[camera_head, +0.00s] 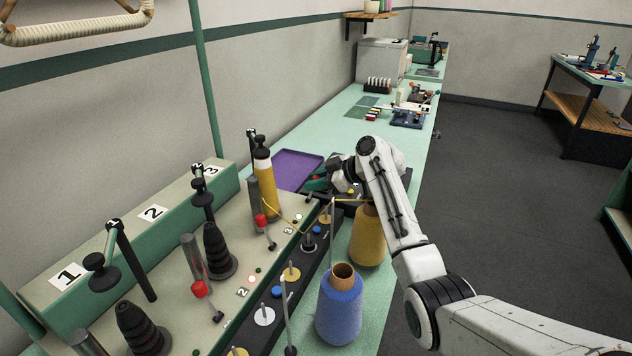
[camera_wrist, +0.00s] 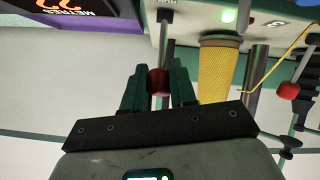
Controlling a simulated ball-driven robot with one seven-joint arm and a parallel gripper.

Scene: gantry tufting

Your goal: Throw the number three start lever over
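The number three start lever is a grey rod with a dark red ball knob (camera_wrist: 158,82), in the wrist view beside the word RUN and near the plate marked 3 (camera_wrist: 271,23). My gripper (camera_wrist: 158,88) has its two green fingers on either side of the knob, with no clear gap seen, so it looks shut on it. In the head view my gripper (camera_head: 322,184) is at the far end of the winder, beyond the yellow-wound cone (camera_head: 266,178); there the knob is largely hidden by the gripper.
Two other red-knobbed levers (camera_head: 200,288) (camera_head: 260,219) stand nearer on the winder. Blue (camera_head: 340,308) and yellow (camera_head: 367,238) yarn cones stand along its front side, close to my arm. A yellow thread runs beside the wound cone. A purple tray (camera_head: 297,168) lies behind.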

